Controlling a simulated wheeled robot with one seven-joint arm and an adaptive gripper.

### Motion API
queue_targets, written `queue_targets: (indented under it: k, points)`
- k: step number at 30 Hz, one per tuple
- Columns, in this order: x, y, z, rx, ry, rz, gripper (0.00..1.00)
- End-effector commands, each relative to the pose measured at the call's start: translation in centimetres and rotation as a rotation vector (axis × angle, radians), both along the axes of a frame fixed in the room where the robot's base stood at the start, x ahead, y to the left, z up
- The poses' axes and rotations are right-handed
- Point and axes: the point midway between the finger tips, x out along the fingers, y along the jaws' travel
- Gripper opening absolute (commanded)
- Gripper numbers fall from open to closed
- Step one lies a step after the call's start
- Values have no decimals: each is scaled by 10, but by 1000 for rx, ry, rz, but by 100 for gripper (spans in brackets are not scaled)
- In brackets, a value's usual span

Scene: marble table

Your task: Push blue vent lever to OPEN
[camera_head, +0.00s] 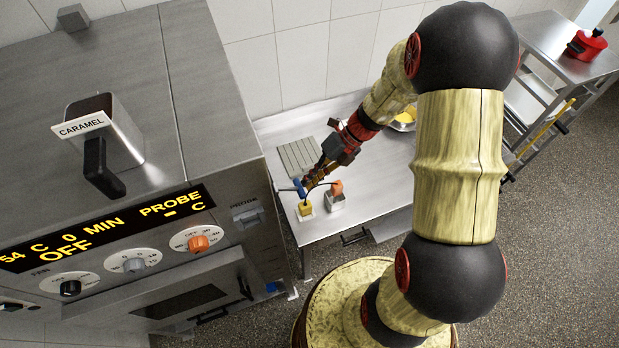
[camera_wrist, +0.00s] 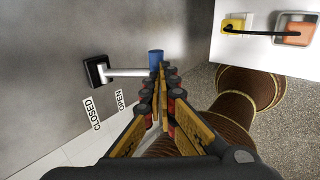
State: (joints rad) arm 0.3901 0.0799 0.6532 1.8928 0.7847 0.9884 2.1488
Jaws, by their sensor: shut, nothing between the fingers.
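The vent lever shows in the wrist view as a metal rod (camera_wrist: 130,72) on a black square mount (camera_wrist: 97,71), with a blue knob (camera_wrist: 156,57) at its free end. The rod points right, away from the mount. The label OPEN (camera_wrist: 119,98) lies below the rod, and CLOSED (camera_wrist: 91,113) lies lower left of it. My gripper (camera_wrist: 160,70) is shut and empty, its fingertips right at the blue knob; I cannot tell whether they touch. In the head view the blue knob (camera_head: 300,187) shows just left of my gripper (camera_head: 310,180). The lever's mount is hidden there.
The steel oven (camera_head: 200,280) with dials stands left. A caramel container (camera_head: 107,135) sits on top. Right of the lever, a yellow block (camera_head: 305,208) and an orange-topped piece (camera_head: 336,190) stand on the steel table (camera_head: 375,185), joined by a black cord.

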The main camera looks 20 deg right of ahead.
Motion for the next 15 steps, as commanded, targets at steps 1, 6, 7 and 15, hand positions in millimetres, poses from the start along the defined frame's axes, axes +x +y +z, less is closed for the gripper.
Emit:
queue_targets:
  k: [1, 6, 7, 15]
  points:
    - [0, 0, 4, 0, 0, 0, 0]
    - [0, 0, 6, 0, 0, 0, 0]
    - [0, 0, 6, 0, 0, 0, 0]
    - [-3, -8, 21, 0, 0, 1, 0]
